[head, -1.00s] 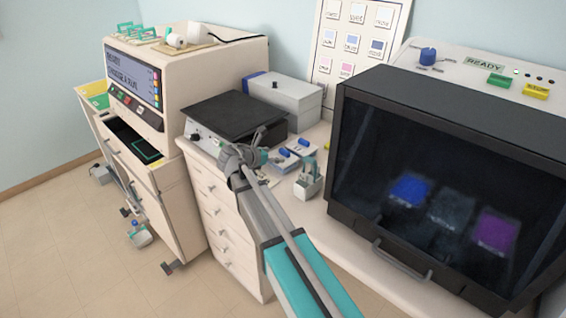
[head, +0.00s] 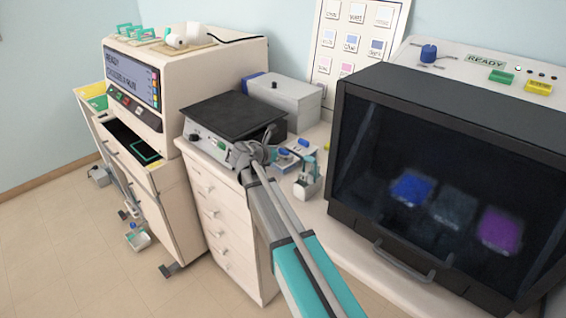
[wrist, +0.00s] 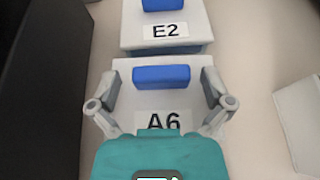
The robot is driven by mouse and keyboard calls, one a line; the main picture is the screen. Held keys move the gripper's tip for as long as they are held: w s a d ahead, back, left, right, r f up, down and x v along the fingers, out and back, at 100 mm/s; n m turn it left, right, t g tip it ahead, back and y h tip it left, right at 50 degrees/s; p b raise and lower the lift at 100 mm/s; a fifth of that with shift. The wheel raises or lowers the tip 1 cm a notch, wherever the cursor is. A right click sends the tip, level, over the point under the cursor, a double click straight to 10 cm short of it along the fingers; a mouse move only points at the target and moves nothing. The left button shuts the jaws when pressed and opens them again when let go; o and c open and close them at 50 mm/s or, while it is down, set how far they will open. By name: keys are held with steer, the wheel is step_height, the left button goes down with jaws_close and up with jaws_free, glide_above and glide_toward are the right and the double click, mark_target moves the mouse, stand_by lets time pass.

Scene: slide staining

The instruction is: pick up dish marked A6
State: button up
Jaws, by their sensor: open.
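The dish marked A6 (wrist: 125,98) is a pale, flat-topped dish with a blue handle bar and a black label. It sits low in the middle of the wrist view. My gripper (wrist: 160,80) is open, with one finger on each side of this dish and the blue handle between them. I cannot tell whether the fingers touch its sides. The gripper body covers the dish's near edge and the bottom of its label. In the head view, my gripper (head: 268,138) is beside the small blue-handled dishes, partly hiding them.
A similar dish marked E2 (wrist: 192,30) stands directly beyond A6. A black-topped device (head: 235,115) stands left of my gripper in the head view. A small rack (head: 307,183) stands right of it. The dark-windowed cabinet (head: 430,190) fills the right side.

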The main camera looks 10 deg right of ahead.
mark_target(283, 151)
stand_by(0.4)
steer(key=c, duration=1.3)
steer(key=shift+r, duration=0.1)
step_height(283, 151, up, 10)
steer(key=p, duration=1)
